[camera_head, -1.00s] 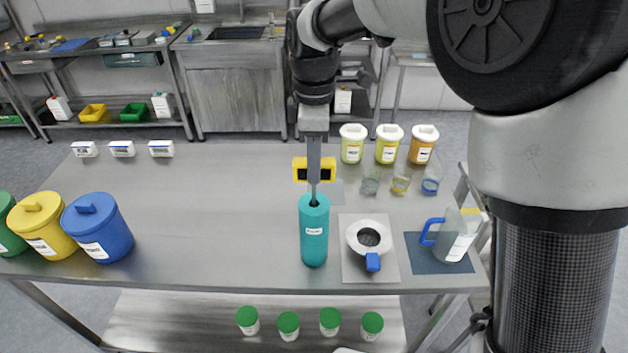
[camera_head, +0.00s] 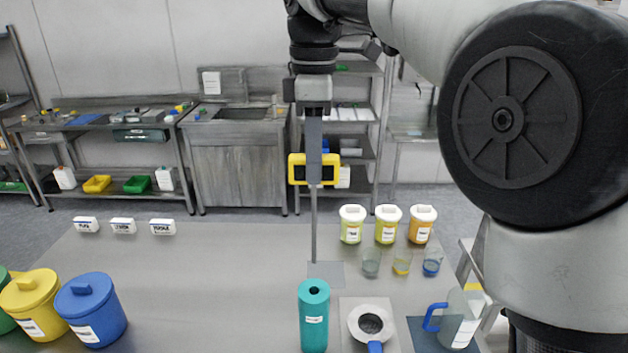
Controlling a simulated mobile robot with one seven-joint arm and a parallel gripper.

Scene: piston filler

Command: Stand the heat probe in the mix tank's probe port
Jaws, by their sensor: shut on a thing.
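My gripper (camera_head: 314,165) points down at the upper middle of the view, shut on the heat probe (camera_head: 299,172). The probe has a yellow head with a dark face and a long thin grey stem (camera_head: 314,228) hanging straight down. In the picture the stem's tip shows just above a teal upright cylinder (camera_head: 314,325) with a dark hole in its top and a white label. The stem looks clear of the hole.
A white-rimmed round vessel (camera_head: 356,318) with a blue handle and a jug (camera_head: 461,325) stand right of the cylinder. Lidded tubs (camera_head: 388,233) and small glasses (camera_head: 402,263) stand behind. Blue and yellow bins (camera_head: 92,318) are at left. The table's middle left (camera_head: 200,275) is clear.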

